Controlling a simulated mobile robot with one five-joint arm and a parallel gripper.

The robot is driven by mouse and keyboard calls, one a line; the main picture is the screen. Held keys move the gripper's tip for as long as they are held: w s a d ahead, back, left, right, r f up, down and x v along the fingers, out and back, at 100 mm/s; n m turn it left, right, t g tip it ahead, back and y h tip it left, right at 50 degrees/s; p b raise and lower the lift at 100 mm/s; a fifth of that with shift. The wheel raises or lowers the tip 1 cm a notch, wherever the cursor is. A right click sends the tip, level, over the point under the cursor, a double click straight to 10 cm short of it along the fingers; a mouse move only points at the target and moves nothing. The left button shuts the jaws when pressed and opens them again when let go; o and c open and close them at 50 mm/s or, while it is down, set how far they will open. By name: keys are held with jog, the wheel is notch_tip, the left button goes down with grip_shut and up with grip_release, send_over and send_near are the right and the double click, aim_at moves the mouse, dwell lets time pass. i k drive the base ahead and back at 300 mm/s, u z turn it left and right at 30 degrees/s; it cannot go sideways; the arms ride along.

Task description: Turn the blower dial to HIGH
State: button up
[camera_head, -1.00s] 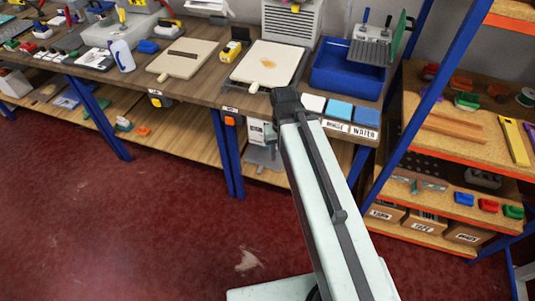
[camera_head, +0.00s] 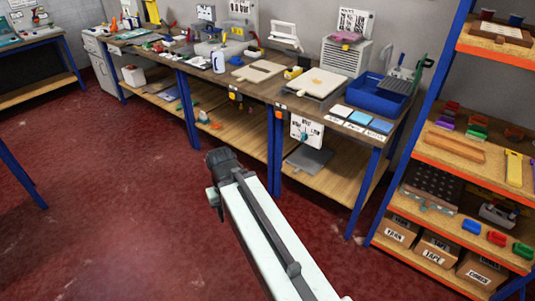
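A white panel (camera_head: 306,131) with dark markings around a small teal dial (camera_head: 304,135) stands under the bench, right of the middle leg. Its lettering is too small to read, so I cannot tell the dial's setting. A white louvred box (camera_head: 345,57) sits on the bench top at the back, with a pink item on it. My gripper (camera_head: 214,200) is at the end of my arm, over the red floor in front of the bench, left of the panel and apart from it. Its fingers are too small and dark to tell open from shut.
The bench (camera_head: 262,90) carries boards, a blue tray (camera_head: 377,97) and sponge-like pads. A dark grey plate (camera_head: 309,158) lies on the lower shelf (camera_head: 325,182) by the panel. Blue legs (camera_head: 274,150) frame the opening. A shelving rack (camera_head: 450,160) stands right. Red floor lies open at left.

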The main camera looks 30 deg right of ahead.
aim_at(303, 136)
jog(key=u, duration=0.3)
jog(key=i, duration=1.35)
jog(key=u, duration=0.4)
